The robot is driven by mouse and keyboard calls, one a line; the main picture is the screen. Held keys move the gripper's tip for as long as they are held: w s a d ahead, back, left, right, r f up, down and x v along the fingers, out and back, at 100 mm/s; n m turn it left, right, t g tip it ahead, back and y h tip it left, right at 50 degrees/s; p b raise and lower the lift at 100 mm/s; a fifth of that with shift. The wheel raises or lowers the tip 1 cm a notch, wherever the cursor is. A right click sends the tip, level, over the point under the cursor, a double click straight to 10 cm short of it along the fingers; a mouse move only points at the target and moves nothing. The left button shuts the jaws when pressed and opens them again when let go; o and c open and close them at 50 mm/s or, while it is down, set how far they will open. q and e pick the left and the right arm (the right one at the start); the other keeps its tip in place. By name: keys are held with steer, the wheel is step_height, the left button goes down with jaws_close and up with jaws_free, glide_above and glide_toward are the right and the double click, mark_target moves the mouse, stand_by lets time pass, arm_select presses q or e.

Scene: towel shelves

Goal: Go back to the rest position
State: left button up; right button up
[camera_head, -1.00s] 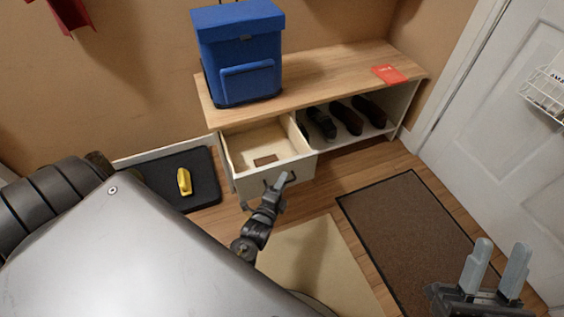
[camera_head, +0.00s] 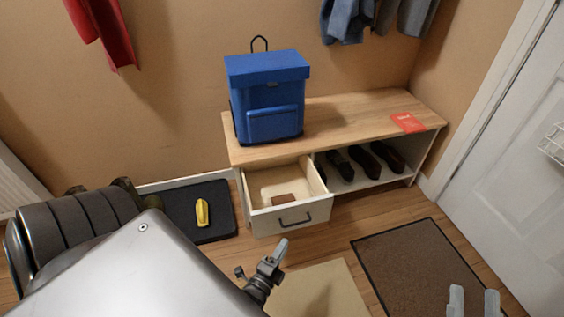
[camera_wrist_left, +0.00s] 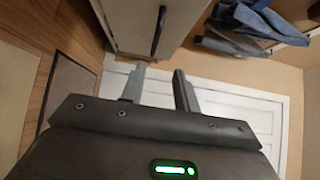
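My left gripper (camera_head: 277,254) is just in front of the open drawer (camera_head: 290,216) of the wooden bench, apart from its dark handle. In the left wrist view my left gripper (camera_wrist_left: 158,88) has its two fingers spread with nothing between them. The drawer's front and handle (camera_wrist_left: 158,32) show beyond the fingers there. My right gripper (camera_head: 473,302) is at the bottom right of the head view, its two fingertips apart with nothing between them. A small brown item (camera_head: 284,199) lies inside the drawer.
Dark shoes (camera_head: 365,160) sit in the lower shelf. A yellow object (camera_head: 202,212) lies on a black tray (camera_head: 222,205). A brown mat (camera_head: 415,265) is on the floor, near a white door (camera_head: 510,160).

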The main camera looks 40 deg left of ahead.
steer(key=shift+s+d+r, duration=0.3)
steer(key=shift+s+d, duration=0.05)
steer(key=shift+d, duration=0.2)
steer(key=shift+a, duration=0.1)
